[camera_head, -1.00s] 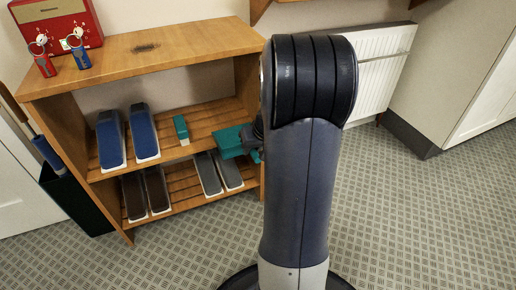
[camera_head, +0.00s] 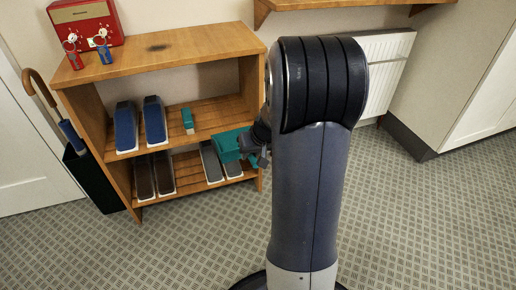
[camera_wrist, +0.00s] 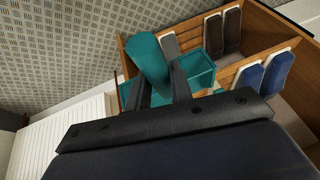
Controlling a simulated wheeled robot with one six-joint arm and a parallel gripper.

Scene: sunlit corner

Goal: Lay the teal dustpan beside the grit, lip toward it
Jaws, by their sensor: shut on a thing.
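The teal dustpan (camera_head: 228,145) is in my gripper, in front of the right end of the wooden shelf unit. In the wrist view its rounded teal handle (camera_wrist: 151,62) and boxy pan part (camera_wrist: 196,70) show around the fingers. My gripper (camera_head: 259,153) is shut on the dustpan; in the wrist view its dark fingers (camera_wrist: 160,88) reach onto the teal part. My arm's column hides part of the head view. No grit can be made out in either view.
The wooden shelf unit (camera_head: 190,65) holds blue shoes (camera_head: 126,127), dark and grey shoes, and a small teal brush (camera_head: 188,120). A red box (camera_head: 88,22) and key rings are on top. An umbrella stand (camera_head: 95,180) is at left, a radiator (camera_head: 388,75) behind. The front floor (camera_head: 190,245) is clear.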

